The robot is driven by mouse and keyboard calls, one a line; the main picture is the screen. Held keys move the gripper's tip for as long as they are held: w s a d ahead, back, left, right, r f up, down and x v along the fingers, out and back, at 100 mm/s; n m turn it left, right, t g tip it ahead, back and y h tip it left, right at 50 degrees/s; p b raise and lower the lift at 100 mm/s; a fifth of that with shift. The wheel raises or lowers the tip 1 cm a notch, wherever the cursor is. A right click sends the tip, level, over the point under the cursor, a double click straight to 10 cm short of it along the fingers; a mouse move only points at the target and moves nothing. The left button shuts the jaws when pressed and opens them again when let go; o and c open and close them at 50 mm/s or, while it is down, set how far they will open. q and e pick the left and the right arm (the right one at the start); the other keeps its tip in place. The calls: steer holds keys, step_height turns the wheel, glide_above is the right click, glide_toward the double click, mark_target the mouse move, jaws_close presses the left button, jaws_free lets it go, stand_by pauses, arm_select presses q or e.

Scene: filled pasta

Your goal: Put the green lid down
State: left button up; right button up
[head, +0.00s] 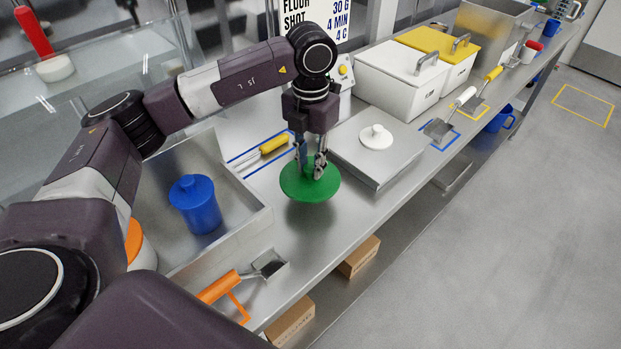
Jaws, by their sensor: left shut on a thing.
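The green lid (309,187) is a round disc near the middle of the head view, over the steel counter (265,204). My left gripper (311,172) points down at the lid's centre and is shut on it; the fingers hide the part they grip. My right gripper is not in the picture.
Left are a tray (245,228) with a blue container (195,204), and a yellow-handled tool (273,144). An orange-handled scoop (218,287) lies in front. White bins (391,87) stand farther back.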

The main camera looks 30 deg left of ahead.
mark_target(311, 183)
arm_select(q)
step_height(311, 183, down, 6)
steer(key=shift+p, duration=0.6)
steer(key=shift+f, duration=0.15)
steer(key=shift+f, duration=0.1)
steer(key=shift+f, duration=0.15)
steer(key=o, duration=0.9)
